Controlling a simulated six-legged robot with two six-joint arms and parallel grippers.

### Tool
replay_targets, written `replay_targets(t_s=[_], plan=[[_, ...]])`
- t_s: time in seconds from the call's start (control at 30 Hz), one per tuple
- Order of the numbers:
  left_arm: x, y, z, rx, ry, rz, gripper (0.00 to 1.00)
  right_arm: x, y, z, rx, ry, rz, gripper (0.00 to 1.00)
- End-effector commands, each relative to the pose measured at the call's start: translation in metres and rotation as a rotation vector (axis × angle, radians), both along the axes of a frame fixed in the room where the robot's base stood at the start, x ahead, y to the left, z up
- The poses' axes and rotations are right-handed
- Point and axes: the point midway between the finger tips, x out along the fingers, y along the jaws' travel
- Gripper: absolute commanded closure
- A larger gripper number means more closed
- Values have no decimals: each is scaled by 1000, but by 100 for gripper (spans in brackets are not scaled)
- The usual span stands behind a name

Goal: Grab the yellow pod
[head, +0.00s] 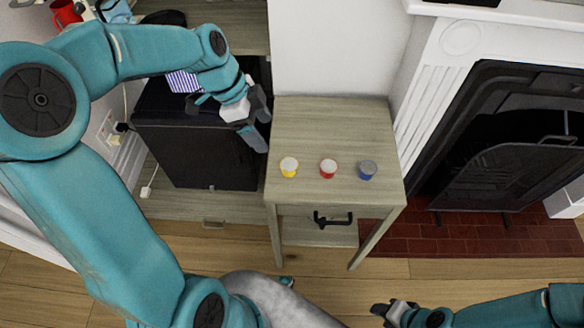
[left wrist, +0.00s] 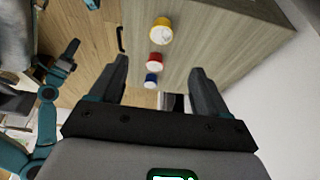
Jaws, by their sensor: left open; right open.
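The yellow pod (head: 289,167) stands with its white lid up on a small wooden side table (head: 335,120), leftmost of a row of pods. In the left wrist view the yellow pod (left wrist: 160,31) is beyond the fingertips, with nothing between the jaws. My left gripper (head: 262,125) is open and empty, up and left of the yellow pod in the head view, near the table's left edge. It also shows in the left wrist view (left wrist: 158,75). My right gripper (head: 385,308) is open and empty, low in the head view, away from the table.
A red pod (head: 328,168) and a blue pod (head: 367,169) stand right of the yellow pod. A black box-shaped appliance (head: 195,145) is left of the table. A fireplace (head: 510,135) is at the right. The table's back half is clear.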

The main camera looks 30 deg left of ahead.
Motion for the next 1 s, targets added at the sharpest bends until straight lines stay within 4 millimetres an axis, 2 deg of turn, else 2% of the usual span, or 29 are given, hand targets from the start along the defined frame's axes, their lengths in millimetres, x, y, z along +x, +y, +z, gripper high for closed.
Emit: replay_targets(t_s=[0.1,0.3,0.57,0.8,1.0], plan=[[4,-9,-30,-4,8,-3,24,0,0,-4,0,0,0,57],[12,-21,-68,-2,5,0,24,0,0,-7,0,0,0,57],[17,-30,-89,-1,4,2,24,0,0,-8,0,0,-1,57],[27,-43,-124,-2,6,2,24,0,0,-9,0,0,0,57],[30,-47,-131,0,3,3,24,0,0,-9,0,0,-1,57]])
